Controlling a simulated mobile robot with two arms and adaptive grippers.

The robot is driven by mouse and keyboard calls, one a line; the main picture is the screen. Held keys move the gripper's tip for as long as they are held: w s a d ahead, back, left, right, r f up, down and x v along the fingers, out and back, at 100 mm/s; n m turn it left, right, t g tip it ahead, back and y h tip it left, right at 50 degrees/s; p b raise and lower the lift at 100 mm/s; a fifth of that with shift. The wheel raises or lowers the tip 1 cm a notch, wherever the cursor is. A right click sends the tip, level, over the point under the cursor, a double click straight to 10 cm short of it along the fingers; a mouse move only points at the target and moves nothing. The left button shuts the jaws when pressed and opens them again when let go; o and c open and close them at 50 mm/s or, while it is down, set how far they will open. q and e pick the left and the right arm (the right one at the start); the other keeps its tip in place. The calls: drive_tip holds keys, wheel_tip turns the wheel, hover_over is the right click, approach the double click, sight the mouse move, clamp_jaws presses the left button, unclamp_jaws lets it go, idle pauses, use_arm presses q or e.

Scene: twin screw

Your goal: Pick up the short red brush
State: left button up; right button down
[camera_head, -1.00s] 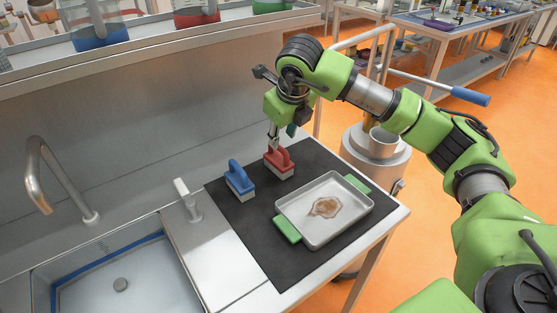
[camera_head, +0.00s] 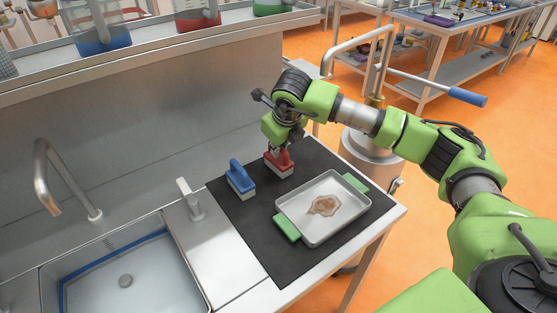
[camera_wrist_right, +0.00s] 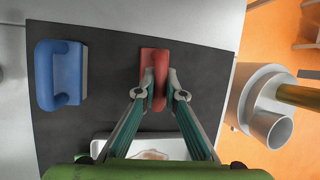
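The short red brush (camera_head: 279,163) stands on the black mat at its back edge, with a red handle on a pale block. It also shows in the right wrist view (camera_wrist_right: 154,62). My right gripper (camera_head: 275,148) is down at the brush from above and hides part of its handle. In the right wrist view the two fingers (camera_wrist_right: 157,88) are apart, one on each side of the red handle; I cannot tell whether they touch it. My left gripper is not in view.
A blue brush (camera_head: 241,179) stands just left of the red one, also on the black mat (camera_head: 259,238). A metal tray (camera_head: 322,237) with green handles and a brown stain lies in front. The sink (camera_head: 130,275) is at the left, with a tap (camera_head: 45,175).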

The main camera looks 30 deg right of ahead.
drive_tip(key=shift+r, duration=0.1)
idle(0.3)
drive_tip(key=shift+w+r+b, duration=0.1)
drive_tip(key=shift+r+b, duration=0.15)
drive_tip(key=shift+b, duration=0.05)
wheel_tip(320, 180, up, 2)
drive_tip(key=shift+r+b, duration=0.1)
drive_tip(key=shift+b, duration=0.6)
drive_tip(key=s+a+r+b, duration=0.2)
drive_tip(key=s+r+b, duration=0.1)
drive_tip(key=s+r, duration=0.7)
drive_tip(key=s, duration=0.4)
drive_tip(key=shift+b, duration=0.3)
